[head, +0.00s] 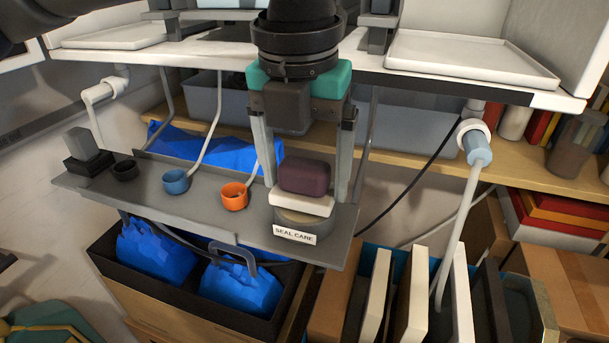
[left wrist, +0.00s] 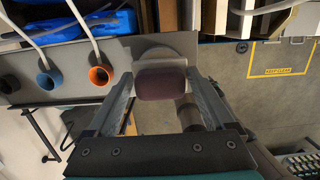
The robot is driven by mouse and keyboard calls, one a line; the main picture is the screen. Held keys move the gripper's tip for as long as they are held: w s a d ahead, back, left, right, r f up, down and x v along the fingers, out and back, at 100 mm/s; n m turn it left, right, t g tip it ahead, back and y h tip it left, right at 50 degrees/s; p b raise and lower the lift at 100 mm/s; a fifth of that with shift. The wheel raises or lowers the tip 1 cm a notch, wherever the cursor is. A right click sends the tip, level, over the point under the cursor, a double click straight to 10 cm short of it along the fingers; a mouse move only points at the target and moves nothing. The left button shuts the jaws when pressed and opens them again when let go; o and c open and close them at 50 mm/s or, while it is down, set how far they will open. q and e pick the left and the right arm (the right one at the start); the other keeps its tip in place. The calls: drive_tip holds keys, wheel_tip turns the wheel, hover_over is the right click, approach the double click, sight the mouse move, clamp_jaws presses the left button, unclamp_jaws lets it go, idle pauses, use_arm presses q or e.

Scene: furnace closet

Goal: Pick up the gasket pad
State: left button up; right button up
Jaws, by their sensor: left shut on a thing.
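The gasket pad (head: 305,176) is a dark purple, rounded block with a pale plate under it. It is just above the round grey stand labelled SEAL CARE (head: 298,226), at the right end of the grey shelf. I cannot tell whether pad and stand touch. My left gripper (head: 305,190) points down with one finger on each side of the pad, shut on it at the pale plate's edges. The left wrist view shows the pad (left wrist: 161,83) between the fingertips. My right gripper is not in view.
On the grey shelf (head: 130,190) stand an orange cup (head: 234,196), a blue cup (head: 176,181) and a black cup (head: 124,170). A white counter (head: 400,75) with trays overhangs behind. Blue bags (head: 240,285) sit in a box below, with upright panels (head: 415,295) at lower right.

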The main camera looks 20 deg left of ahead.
use_arm(q)
wheel_tip(320, 180, up, 12)
wheel_tip(320, 180, up, 8)
drive_tip(key=f+p, duration=0.1)
drive_tip(key=p, duration=0.1)
hover_over(306, 162)
drive_tip(key=shift+s+r, duration=0.1)
drive_tip(key=shift+r, duration=0.15)
drive_tip(key=o, duration=0.9)
drive_tip(key=shift+c, duration=0.2)
drive_tip(key=c, duration=0.6)
